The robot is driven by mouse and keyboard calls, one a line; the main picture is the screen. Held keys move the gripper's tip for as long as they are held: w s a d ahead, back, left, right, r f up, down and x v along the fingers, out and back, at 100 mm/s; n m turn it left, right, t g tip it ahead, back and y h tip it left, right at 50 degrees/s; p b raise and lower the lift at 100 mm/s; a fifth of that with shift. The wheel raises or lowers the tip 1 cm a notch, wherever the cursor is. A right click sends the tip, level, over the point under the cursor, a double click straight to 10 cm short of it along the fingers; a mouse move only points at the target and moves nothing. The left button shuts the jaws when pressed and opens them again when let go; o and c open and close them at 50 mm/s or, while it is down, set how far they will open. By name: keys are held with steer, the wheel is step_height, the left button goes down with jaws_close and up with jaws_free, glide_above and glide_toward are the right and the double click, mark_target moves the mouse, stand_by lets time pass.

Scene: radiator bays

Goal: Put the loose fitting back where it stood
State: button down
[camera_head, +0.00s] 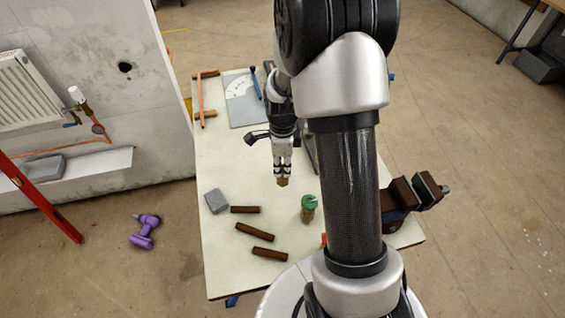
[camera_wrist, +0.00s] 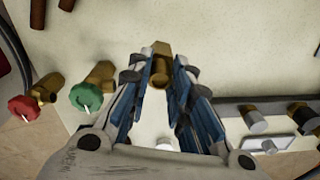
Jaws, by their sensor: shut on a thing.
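My gripper (camera_head: 283,170) points down over the pale workbench and is shut on a small brass fitting (camera_head: 283,182). In the wrist view the fitting (camera_wrist: 161,62) sits between the fingertips (camera_wrist: 160,75), apparently clear of the bench. A brass valve with a green cap (camera_head: 308,205) stands on the bench to the right of my gripper; the wrist view also shows it (camera_wrist: 88,92). A red-handled brass valve (camera_wrist: 28,106) is beside it there. A dark rail (camera_wrist: 280,108) with metal and brass fittings lies at the right. Where the loose fitting stood cannot be told.
Several brown pipe pieces (camera_head: 254,232) and a grey block (camera_head: 216,201) lie on the workbench (camera_head: 225,275). A brown vise (camera_head: 402,195) is at its right edge. A purple drill (camera_head: 144,232) lies on the floor. A radiator (camera_head: 25,92) hangs on the wall.

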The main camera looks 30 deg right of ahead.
mark_target(282, 176)
steer(key=shift+f+b, duration=1.8)
steer(key=shift+f, duration=1)
steer(key=c, duration=1.4)
jaws_free()
